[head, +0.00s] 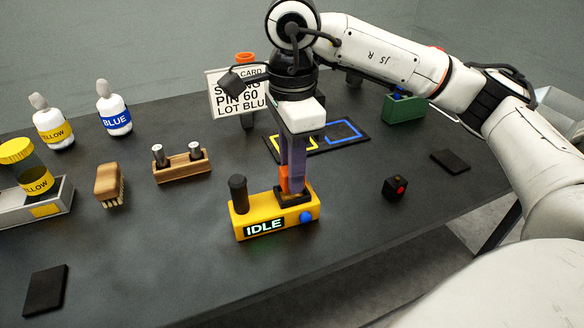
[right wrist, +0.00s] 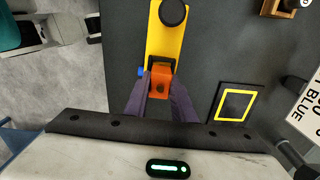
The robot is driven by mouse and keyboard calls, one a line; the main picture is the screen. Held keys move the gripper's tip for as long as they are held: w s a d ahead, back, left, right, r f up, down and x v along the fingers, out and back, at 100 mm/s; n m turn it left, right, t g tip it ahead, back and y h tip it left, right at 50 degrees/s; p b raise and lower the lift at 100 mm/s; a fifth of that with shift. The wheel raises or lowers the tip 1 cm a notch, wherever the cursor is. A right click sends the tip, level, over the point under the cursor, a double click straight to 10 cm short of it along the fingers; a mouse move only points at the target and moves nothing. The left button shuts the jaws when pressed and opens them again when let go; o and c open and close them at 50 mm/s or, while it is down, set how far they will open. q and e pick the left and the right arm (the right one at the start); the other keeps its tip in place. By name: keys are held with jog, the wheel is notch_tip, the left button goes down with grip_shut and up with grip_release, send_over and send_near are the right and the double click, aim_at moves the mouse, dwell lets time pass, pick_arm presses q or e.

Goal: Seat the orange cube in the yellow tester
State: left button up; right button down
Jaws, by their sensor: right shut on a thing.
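The yellow tester (head: 264,208) stands on the dark table, with a black knob, a blue button and a screen reading IDLE. It also shows in the right wrist view (right wrist: 165,40). My right gripper (head: 294,186) points down over the tester's black socket (head: 291,197). It is shut on the orange cube (head: 284,182), which is partly hidden by the fingers. In the right wrist view the cube (right wrist: 159,82) sits between the fingertips at the socket end. I cannot tell whether it is fully down in the socket. My left gripper is not in view.
A black block with a red dot (head: 396,188) lies right of the tester. A wooden pin holder (head: 182,170), a brush (head: 110,185) and a tray (head: 62,203) stand left. A marked mat (head: 322,149), a sign (head: 228,103) and a green box (head: 402,108) are behind.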

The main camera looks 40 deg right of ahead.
jog(key=shift+f+b, duration=0.75)
jog(key=shift+f, duration=0.15)
jog(key=c, duration=1.4)
grip_release()
jog(key=shift+r, duration=0.4)
notch_tip(320, 180, up, 9)
jog(key=shift+r+p, duration=0.1)
jog(key=shift+p, duration=0.85)
jog(key=shift+r, duration=0.1)
